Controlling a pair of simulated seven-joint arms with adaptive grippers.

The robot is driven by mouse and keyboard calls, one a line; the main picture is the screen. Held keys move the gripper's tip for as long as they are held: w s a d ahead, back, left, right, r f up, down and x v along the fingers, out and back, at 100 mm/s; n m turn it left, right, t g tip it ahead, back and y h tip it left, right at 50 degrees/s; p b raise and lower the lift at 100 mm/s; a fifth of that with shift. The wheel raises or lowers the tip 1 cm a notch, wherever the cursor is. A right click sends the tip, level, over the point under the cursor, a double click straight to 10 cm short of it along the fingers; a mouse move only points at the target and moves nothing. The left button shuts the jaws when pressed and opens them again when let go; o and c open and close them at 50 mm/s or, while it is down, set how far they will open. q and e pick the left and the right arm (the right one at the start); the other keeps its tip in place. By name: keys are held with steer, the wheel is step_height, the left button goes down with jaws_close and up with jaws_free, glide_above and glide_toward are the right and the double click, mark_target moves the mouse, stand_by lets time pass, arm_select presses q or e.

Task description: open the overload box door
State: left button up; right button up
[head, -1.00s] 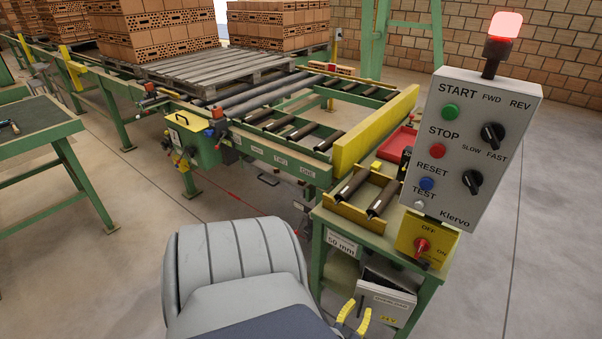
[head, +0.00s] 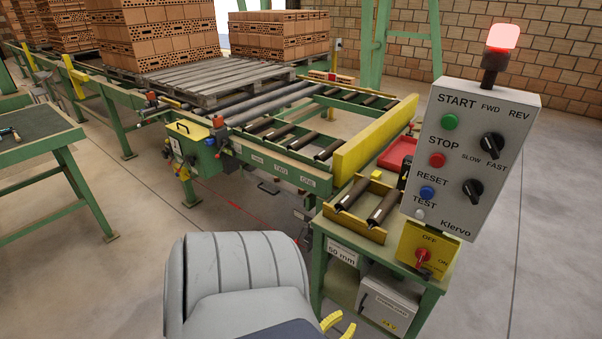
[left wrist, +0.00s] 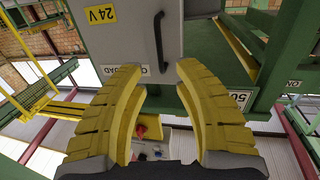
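The overload box (head: 388,302) is a light grey box under the small green roller stand at lower right in the head view, with a label and a yellow 24 V sticker. In the left wrist view its grey door (left wrist: 136,38) appears upside down and looks shut, with a black bar handle (left wrist: 160,42). My left gripper (head: 338,324) shows its yellow fingers at the bottom edge of the head view, left of the box. In the left wrist view the left gripper (left wrist: 163,75) is open and empty, its fingertips apart below the handle. My right gripper is not in view.
The green stand (head: 432,292) surrounds the box, with a yellow OFF/ON switch plate (head: 428,248) above it. A grey control panel (head: 473,150) with a lit red lamp rises over the stand. The roller conveyor lies behind. Floor to the right is clear.

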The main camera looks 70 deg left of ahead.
arm_select(q)
steer(key=v, duration=0.9)
steer(key=s+d+f+m+g+h, duration=0.1)
steer(key=s+d+f+g+h, duration=0.1)
steer(key=f, duration=0.5)
steer(key=s+d+f+m+g+h, duration=0.2)
steer(key=s+d+f+g, duration=0.2)
steer(key=s+f, duration=0.2)
steer(key=s+d+f+m+g+h, duration=0.1)
steer(key=s+d+f+g+h, duration=0.1)
steer(key=f, duration=0.6)
steer(key=shift+s+d+m+g, duration=0.3)
steer(key=shift+s+d+g, duration=0.2)
steer(key=shift+s+d, duration=0.6)
steer(key=shift+s+a+f, duration=0.1)
steer(key=shift+s+a, duration=0.1)
steer(key=shift+a, duration=0.05)
